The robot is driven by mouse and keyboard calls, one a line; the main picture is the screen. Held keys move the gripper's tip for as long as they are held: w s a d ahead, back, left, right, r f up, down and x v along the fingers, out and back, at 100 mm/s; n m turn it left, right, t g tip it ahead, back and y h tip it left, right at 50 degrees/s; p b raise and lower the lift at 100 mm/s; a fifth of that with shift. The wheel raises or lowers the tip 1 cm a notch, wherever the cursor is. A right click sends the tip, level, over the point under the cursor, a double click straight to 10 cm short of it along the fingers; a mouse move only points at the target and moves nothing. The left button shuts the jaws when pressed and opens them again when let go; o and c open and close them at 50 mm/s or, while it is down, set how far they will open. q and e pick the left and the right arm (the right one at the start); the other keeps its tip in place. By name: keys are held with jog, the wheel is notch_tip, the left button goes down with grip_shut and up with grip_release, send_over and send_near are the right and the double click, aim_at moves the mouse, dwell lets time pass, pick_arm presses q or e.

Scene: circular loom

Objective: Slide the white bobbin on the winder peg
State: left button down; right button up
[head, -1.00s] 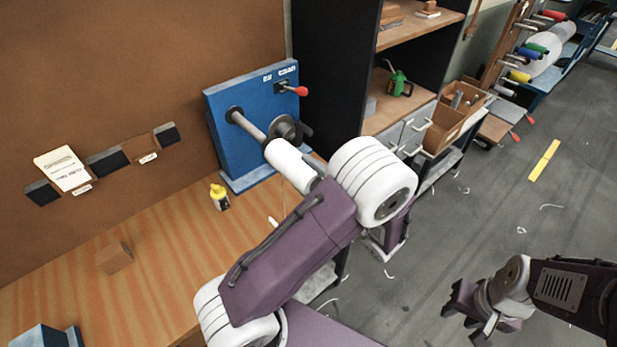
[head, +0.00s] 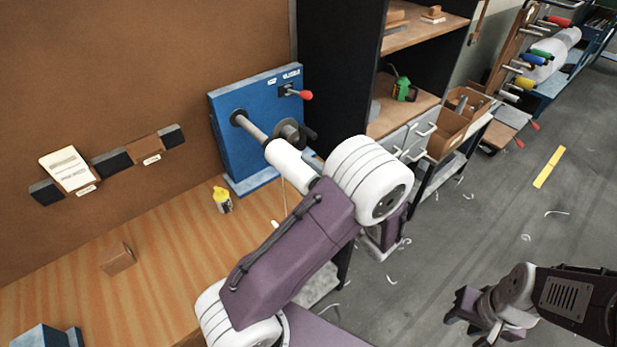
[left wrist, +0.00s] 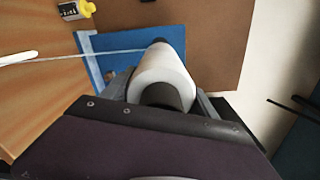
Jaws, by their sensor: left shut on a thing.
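The white bobbin (head: 289,165) is in front of the blue winder (head: 258,122), in line with its grey peg (head: 254,127). The bobbin's far end meets the peg's near end in the head view. I cannot tell whether the peg is inside it. In the left wrist view the bobbin (left wrist: 163,68) points away towards the winder's blue board (left wrist: 112,50). My left gripper (left wrist: 165,103) is shut on the bobbin's near end; my wrist mostly hides it in the head view. My right gripper (head: 474,318) is empty, low at the right; its jaw gap is unclear.
A yellow bottle (head: 222,200) and a wooden block (head: 117,258) stand on the wooden bench (head: 170,245). A thread runs from the bobbin to a white stick (left wrist: 17,58). The winder has a red-knobbed lever (head: 305,95).

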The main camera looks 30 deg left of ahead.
aim_at(271, 145)
pick_arm(q)
jog(key=shift+w+a, duration=0.1)
jog(key=shift+a, duration=0.2)
jog(key=shift+b+x, duration=0.55)
jog(key=shift+x, duration=1.9)
jog(key=shift+b+x, duration=0.7)
jog(key=shift+x, duration=1.8)
jog(key=shift+a, duration=0.1)
jog(key=shift+b+x, duration=0.85)
jog(key=shift+x, duration=1.6)
jog(key=shift+w+a, duration=0.15)
jog(key=shift+a, duration=0.1)
jog(key=shift+c, duration=0.8)
grip_release()
jog(key=shift+r, duration=0.1)
